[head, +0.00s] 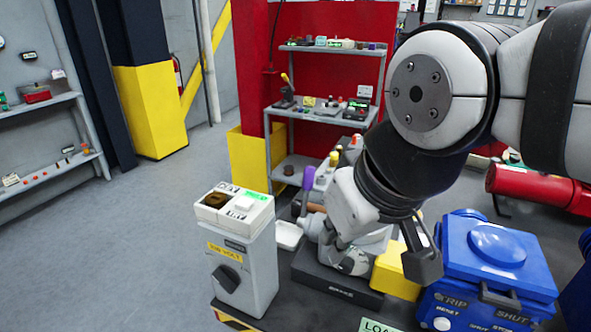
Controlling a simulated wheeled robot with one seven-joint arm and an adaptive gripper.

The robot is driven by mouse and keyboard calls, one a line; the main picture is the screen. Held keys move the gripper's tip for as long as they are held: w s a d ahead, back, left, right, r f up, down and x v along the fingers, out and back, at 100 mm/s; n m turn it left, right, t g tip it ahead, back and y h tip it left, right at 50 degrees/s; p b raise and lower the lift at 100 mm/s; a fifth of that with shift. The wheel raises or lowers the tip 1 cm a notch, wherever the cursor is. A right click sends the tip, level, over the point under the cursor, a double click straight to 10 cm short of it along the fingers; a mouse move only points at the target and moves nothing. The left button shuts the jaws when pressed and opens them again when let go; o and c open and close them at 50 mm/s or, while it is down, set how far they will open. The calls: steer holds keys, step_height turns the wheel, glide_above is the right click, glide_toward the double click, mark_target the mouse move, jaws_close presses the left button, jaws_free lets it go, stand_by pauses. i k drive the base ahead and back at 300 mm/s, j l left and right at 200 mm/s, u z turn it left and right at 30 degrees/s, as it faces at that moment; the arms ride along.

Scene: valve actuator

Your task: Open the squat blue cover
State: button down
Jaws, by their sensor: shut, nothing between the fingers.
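The squat blue cover (497,243) is a blue lid with a low round boss on top. It lies level and looks shut on a blue box (470,312) at the lower right. A dark handle or latch (500,297) sits at its front edge. My gripper (352,262) is left of the cover, pointing down above a dark base marked BRAKE. It is shut and empty, apart from the cover. My arm comes in from the upper right, and my wrist hides part of the bench behind.
A yellow box (395,272) stands between my gripper and the blue box. A grey switch box (245,265) with a black knob stands at the left bench end. A red cylinder (535,188) lies behind the cover. Another blue thing is at the right edge.

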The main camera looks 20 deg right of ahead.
mark_target(509, 270)
steer(key=z, duration=1.25)
steer(key=k+l, duration=0.3)
steer(key=k+l+z, duration=0.15)
steer(key=k+l, duration=0.15)
steer(key=l, duration=0.15)
steer(key=k+l, duration=0.25)
steer(key=l, duration=0.15)
steer(key=k+l+z, duration=0.15)
steer(key=k+l, duration=0.15)
steer(key=i+l, duration=0.15)
